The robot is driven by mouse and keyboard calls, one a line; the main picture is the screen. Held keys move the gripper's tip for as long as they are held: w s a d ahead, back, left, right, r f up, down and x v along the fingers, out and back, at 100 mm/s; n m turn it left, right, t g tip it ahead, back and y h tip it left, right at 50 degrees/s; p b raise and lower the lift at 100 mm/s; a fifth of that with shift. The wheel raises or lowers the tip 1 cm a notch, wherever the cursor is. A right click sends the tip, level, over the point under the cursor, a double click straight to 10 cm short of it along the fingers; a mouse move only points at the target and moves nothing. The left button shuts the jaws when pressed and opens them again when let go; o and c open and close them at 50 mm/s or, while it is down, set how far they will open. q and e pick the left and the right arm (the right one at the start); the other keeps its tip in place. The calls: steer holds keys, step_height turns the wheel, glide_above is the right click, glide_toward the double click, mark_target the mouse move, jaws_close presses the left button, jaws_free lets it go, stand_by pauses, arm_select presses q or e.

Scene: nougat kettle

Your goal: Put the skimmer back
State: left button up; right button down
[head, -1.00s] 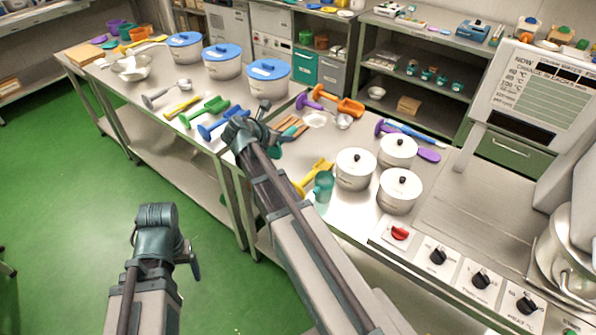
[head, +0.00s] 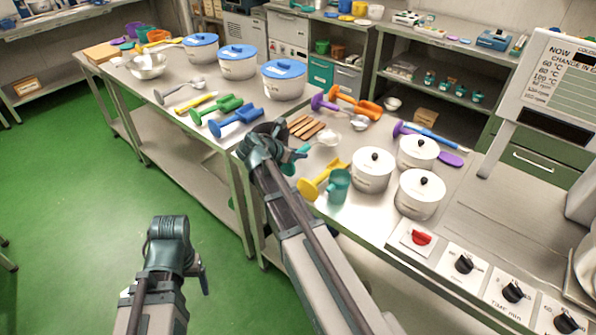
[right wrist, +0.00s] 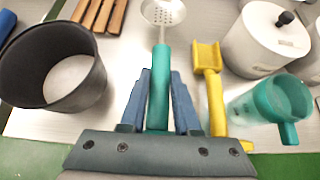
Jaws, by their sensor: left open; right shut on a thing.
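The skimmer has a teal handle (right wrist: 160,85) and a pale perforated head (right wrist: 163,12). My right gripper (right wrist: 160,100) is shut on the handle, with a finger on each side, and the head points away from it. In the head view the skimmer's head (head: 327,138) shows just right of my right gripper (head: 290,152), over the worktable. I cannot tell whether the skimmer touches the tabletop. A dark open round container (right wrist: 52,80) stands left of my right gripper in the right wrist view. My left gripper (head: 202,275) is open and empty, low over the green floor.
A yellow scoop (right wrist: 212,90) and a teal jug (right wrist: 270,105) are close on the right of the held handle. White lidded pots (head: 372,170) stand beyond. Brown wooden sticks (head: 307,128) lie behind the gripper. A heater panel with knobs (head: 463,264) is at right.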

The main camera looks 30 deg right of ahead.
steer(key=shift+f, duration=0.2)
step_height(320, 180, down, 4)
steer(key=b, duration=0.3)
steer(key=shift+b, duration=0.4)
steer(key=shift+r, duration=0.15)
steer(key=c, duration=1.1)
jaws_free()
steer(key=o, duration=0.5)
steer(key=shift+c, duration=0.2)
